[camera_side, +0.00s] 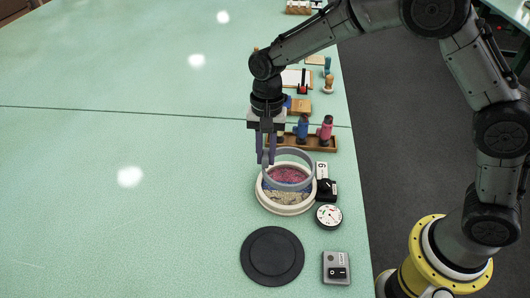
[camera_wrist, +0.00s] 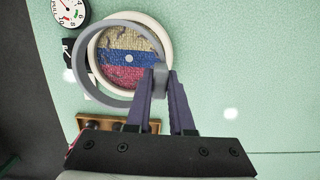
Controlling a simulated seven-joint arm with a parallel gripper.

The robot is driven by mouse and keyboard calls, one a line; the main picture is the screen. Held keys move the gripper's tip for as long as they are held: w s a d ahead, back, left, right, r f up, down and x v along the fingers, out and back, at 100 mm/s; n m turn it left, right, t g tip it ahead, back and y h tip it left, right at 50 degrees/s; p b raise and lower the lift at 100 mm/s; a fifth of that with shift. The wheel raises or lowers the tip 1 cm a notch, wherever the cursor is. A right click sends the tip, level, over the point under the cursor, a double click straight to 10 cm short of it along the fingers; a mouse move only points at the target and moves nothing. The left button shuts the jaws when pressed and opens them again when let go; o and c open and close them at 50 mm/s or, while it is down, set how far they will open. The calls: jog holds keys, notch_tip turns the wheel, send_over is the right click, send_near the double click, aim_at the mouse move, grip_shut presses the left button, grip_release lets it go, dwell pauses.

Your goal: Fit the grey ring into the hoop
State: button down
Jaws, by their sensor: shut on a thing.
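The grey ring (camera_side: 289,187) is held by one side of its wall in my gripper (camera_side: 267,160), which is shut on it. It hangs roughly level just above the cream hoop (camera_side: 285,209), apart from it as far as I can tell. Inside the hoop lies a tufted disc with pink-red, blue and yellowish bands. In the wrist view the grey ring (camera_wrist: 96,88) is offset to the left of the hoop (camera_wrist: 166,36), not centred over it. My fingertips (camera_wrist: 159,78) hide a little of the ring's near right edge.
A dial gauge (camera_side: 329,216) and a black-and-white device (camera_side: 326,190) stand close at the hoop's right. A black disc (camera_side: 272,256) and a grey switch box (camera_side: 336,267) lie in front. A wooden rack (camera_side: 318,143) with bottles stands behind. The table at left is clear.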

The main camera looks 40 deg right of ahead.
jog(key=shift+f, duration=1.9)
jog(key=shift+f, duration=1.05)
dwell(0.6)
jog(key=c, duration=0.7)
grip_release()
jog(key=r, duration=0.9)
jog(key=w+d+r, duration=0.1)
jog(key=r, duration=0.3)
jog(key=shift+r, duration=0.35)
